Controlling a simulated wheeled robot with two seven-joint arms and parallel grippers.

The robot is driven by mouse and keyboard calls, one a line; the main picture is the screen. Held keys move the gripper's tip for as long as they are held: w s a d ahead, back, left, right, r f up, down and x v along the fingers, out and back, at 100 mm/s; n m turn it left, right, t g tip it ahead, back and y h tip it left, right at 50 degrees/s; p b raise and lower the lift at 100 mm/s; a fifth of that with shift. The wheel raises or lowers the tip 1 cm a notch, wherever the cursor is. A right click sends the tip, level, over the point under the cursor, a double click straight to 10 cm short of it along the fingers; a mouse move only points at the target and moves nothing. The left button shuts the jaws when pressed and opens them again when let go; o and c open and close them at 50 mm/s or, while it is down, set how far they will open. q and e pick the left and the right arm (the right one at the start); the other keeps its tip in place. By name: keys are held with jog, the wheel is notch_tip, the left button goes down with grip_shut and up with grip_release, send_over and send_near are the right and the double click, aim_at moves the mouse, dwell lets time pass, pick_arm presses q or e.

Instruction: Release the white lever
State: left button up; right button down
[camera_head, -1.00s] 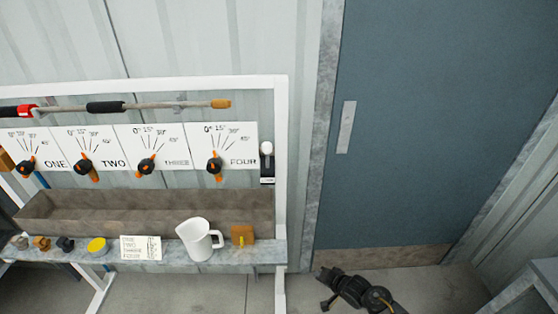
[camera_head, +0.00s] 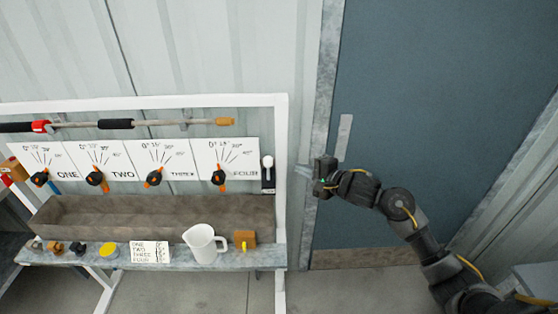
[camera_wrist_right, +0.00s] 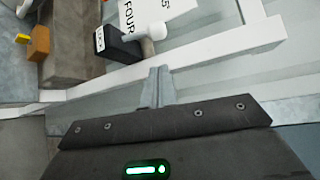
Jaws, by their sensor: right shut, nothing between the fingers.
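The white lever (camera_head: 267,162) has a round white knob on a black base (camera_head: 268,184), mounted on the right upright of the white frame, beside the FOUR panel. In the right wrist view the lever's white knob (camera_wrist_right: 157,31) shows beyond the fingertips, with its black base (camera_wrist_right: 118,45) to the left. My right gripper (camera_head: 303,172) is to the right of the lever and the frame post, apart from both. Its fingers (camera_wrist_right: 158,88) are shut together and empty. My left gripper is out of view.
A white frame post (camera_head: 281,190) stands between my right gripper and the lever. Black-and-orange valves (camera_head: 219,177) sit on the panels. A white pitcher (camera_head: 204,245) and a brown block (camera_head: 244,239) stand on the shelf. A blue door (camera_head: 430,110) is behind my arm.

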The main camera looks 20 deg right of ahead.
aim_at(268, 168)
jog(key=shift+p+x, duration=0.9)
jog(key=shift+x, duration=4.1)
